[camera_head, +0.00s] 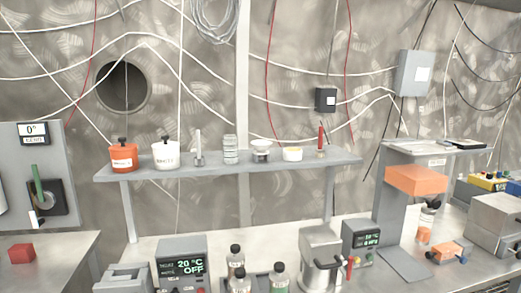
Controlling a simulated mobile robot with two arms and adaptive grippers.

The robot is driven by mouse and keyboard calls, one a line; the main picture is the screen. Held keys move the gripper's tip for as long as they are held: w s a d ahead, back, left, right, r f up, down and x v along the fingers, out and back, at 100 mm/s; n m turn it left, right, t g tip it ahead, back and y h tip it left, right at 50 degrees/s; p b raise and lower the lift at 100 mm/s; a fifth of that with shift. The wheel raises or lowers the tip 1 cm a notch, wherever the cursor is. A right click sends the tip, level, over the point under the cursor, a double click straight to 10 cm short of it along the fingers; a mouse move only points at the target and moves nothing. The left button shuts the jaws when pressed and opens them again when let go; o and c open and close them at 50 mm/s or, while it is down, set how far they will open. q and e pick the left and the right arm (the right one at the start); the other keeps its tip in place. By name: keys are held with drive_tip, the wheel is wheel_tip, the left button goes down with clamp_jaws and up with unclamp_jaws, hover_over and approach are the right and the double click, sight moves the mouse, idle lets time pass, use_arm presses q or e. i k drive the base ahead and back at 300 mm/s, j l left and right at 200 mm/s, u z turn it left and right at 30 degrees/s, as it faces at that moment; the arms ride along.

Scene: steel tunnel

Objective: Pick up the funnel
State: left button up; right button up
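A small white flared piece (261,146), wide at the top and narrower below, stands on the grey wall shelf (240,170). It looks like the funnel, but it is too small to be certain. A clear stacked jar or set of dishes (231,149) stands just left of it, and a low white and yellow dish (292,154) just right of it. Neither of my grippers is in view, so nothing of mine is near the shelf.
The shelf also holds an orange pot (123,157), a white pot (166,155), a slim white stand (198,149) and a red-topped tool (321,142). Below are a display unit (182,265), several bottles and a steel machine (321,252). A red cube (21,253) lies left.

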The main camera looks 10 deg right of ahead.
sight(262, 147)
drive_tip(key=i+u, duration=0.1)
drive_tip(key=i, duration=0.8)
